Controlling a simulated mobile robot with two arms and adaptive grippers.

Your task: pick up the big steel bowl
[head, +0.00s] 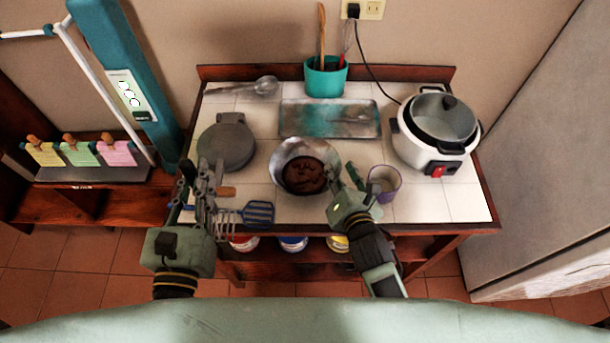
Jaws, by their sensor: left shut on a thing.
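The big steel bowl (289,152) stands upright near the middle of the white-tiled counter, with a dark brown mass (304,175) in it. My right gripper (352,176) is at the bowl's right front rim. Its fingers point away from me, and I cannot tell whether they are apart or touch the rim. My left gripper (203,184) is over the counter's front left edge, well left of the bowl. It is shut on a grey metal thing whose shape is unclear among the fingers.
A blue slotted spatula (259,213) lies at the front edge. A round grey iron (227,145) stands behind my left gripper. Further around are a metal tray (330,118), a rice cooker (437,132) and a teal utensil holder (325,78).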

